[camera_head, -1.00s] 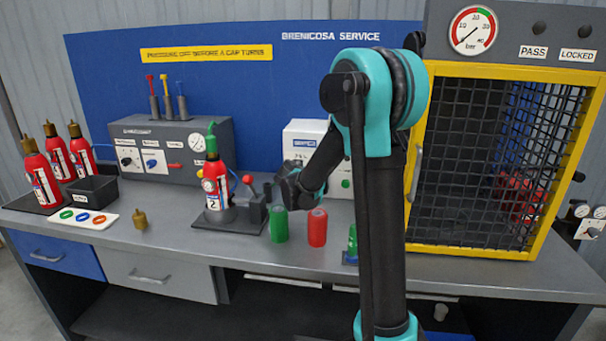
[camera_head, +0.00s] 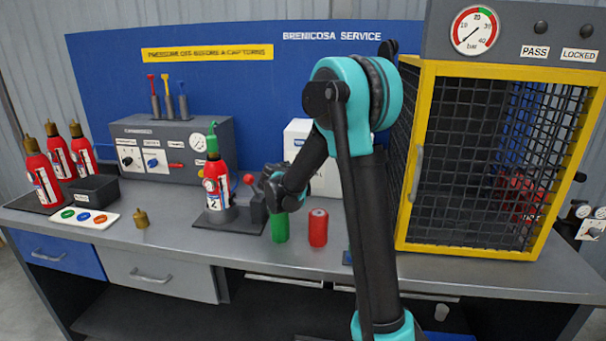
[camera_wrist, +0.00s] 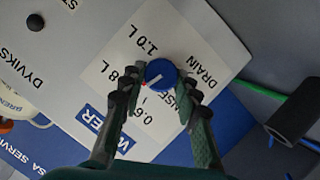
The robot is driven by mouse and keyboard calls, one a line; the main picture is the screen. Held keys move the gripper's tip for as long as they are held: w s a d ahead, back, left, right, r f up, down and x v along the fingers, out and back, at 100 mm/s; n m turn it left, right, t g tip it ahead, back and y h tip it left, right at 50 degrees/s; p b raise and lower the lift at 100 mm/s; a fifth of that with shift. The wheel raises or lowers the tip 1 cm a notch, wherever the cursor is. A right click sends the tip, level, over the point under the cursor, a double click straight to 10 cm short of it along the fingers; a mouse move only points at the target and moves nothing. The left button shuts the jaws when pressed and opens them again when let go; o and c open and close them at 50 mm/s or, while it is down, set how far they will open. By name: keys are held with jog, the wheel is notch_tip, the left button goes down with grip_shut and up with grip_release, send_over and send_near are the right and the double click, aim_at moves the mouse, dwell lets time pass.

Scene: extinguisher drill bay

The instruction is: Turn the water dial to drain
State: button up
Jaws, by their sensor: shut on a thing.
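The water dial (camera_wrist: 161,73) is a round blue knob with a pale and red pointer mark, on a white plate (camera_wrist: 175,35) in the wrist view. Labels around it read 1.0 L, DRAIN, RINSE, 0.6 L and a partly covered "8 L". The mark points to the lower left, roughly between 8 L and 0.6 L and away from DRAIN. My gripper (camera_wrist: 160,80) is shut on the dial, one finger on each side. In the head view my gripper (camera_head: 284,188) is in front of the white box (camera_head: 297,134); the dial is hidden there.
A red extinguisher (camera_head: 218,186) stands in a holder left of my gripper. A green cylinder (camera_head: 280,226) and a red cylinder (camera_head: 318,227) stand close below it. A yellow-framed cage (camera_head: 412,190) is at right.

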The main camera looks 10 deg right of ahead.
jog(key=shift+n+h, duration=0.3)
jog(key=shift+n, duration=0.1)
dwell(0.3)
jog(key=o, duration=1.2)
jog(key=shift+c, duration=0.2)
jog(key=shift+a, duration=0.1)
jog(key=v, duration=0.7)
jog(key=shift+s, duration=0.2)
jog(key=shift+a, duration=0.15)
